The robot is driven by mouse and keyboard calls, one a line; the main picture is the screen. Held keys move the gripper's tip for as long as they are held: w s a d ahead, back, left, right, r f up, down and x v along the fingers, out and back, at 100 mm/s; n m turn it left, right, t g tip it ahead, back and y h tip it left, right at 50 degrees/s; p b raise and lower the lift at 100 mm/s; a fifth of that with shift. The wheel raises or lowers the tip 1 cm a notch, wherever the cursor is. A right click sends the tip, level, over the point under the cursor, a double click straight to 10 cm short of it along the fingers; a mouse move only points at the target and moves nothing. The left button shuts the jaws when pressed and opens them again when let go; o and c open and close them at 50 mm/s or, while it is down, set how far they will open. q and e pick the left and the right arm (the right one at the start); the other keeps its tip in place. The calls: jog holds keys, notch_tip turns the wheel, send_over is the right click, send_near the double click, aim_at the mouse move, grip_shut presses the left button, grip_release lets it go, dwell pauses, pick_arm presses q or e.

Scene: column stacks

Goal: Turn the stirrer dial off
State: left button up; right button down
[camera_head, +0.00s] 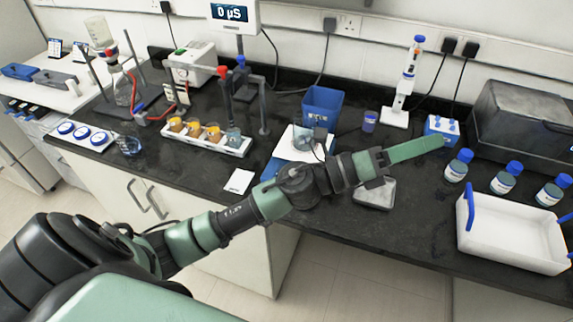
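What looks like the stirrer is a unit with a white top plate (284,148) and a blue front, near the middle of the bench. A clear vessel (302,134) stands on it. My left arm crosses in front of the unit and hides part of its front; I cannot make out the dial. My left gripper (440,142) is past the unit to the right, above the bench, its green fingers pointing right. The fingers overlap from this side, so their gap does not show. I see nothing held in them. My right gripper is not in view.
A rack of beakers (240,150) is at left.

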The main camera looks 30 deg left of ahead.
pick_arm(q)
jog(key=s+d+f+m+g+h, duration=0.1)
jog(key=d+m+g+h, duration=0.15)
jog(key=m+g, duration=0.45)
jog(key=m+g+y, duration=0.8)
jog(key=m+y, duration=0.6)
jog(key=y, duration=0.5)
send_over(286, 167)
notch_tip(286, 167, down, 13)
jog(key=shift+r, duration=0.1)
jog(key=shift+m, duration=0.3)
notch_tip(286, 167, down, 7)
jog(key=p, duration=0.2)
jog(key=shift+r+p, duration=0.15)
jog(key=shift+p, duration=0.25)
jog(key=shift+f, duration=0.5)
grip_shut()
jog(key=shift+w, duration=0.1)
